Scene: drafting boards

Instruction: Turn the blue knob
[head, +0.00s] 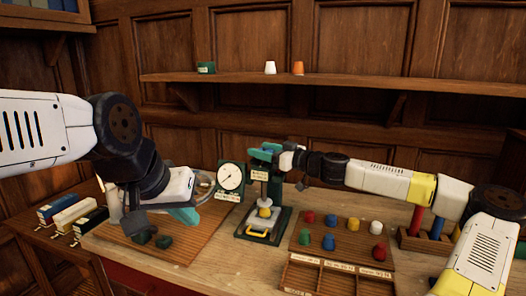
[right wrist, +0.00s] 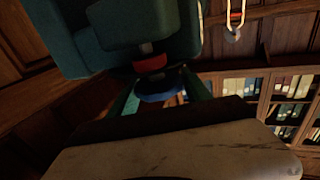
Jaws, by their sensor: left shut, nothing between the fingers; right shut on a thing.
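The blue knob (right wrist: 160,98) shows in the right wrist view as a dark blue disc below a red ring (right wrist: 151,64) on a dark green body (right wrist: 140,30). My right gripper (right wrist: 162,88) has its green fingers on either side of the knob and is shut on it. My left gripper (head: 184,215) is shut and empty, low over the left wooden board, apart from the press.
A round dial gauge (head: 231,176) stands left of the press. A yellow piece (head: 265,209) sits in the press. Several coloured pegs (head: 329,242) stand on a board at the right, behind a divided tray (head: 330,275). Dark green blocks (head: 163,242) lie near my left gripper.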

